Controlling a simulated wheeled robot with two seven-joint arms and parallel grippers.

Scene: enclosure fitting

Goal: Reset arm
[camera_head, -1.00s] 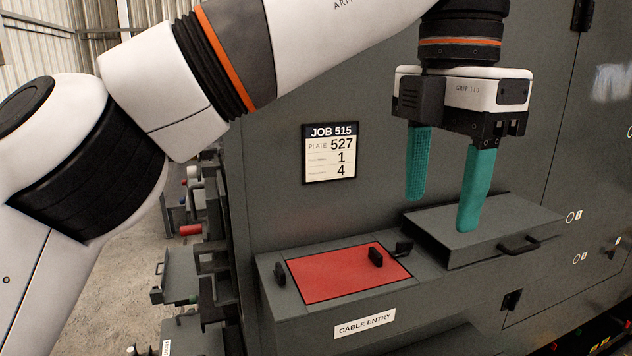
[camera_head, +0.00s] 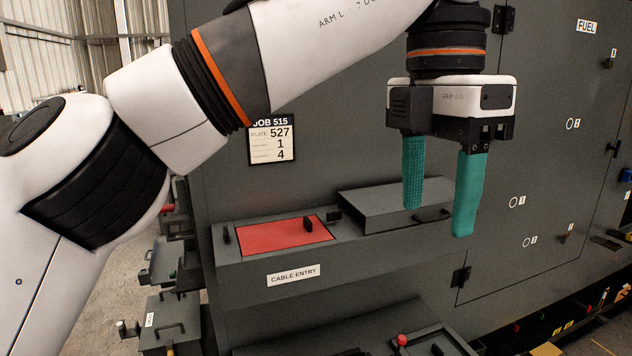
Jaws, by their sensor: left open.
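My left gripper (camera_head: 439,205) hangs from the arm that comes in from the left. Its two teal fingers point down and stand apart with nothing between them. It is in front of the grey box with a handle (camera_head: 388,204) on the cabinet's ledge, and its fingers overlap that box in the picture. I cannot tell the exact gap between them. My right gripper is not in view.
A red plate (camera_head: 270,236) with black clamps lies on the ledge above the CABLE ENTRY label (camera_head: 293,275). A JOB 515 card (camera_head: 271,146) is on the cabinet wall, partly covered by my arm. Grey drawers (camera_head: 168,325) stand lower left. A cabinet door (camera_head: 560,190) is at right.

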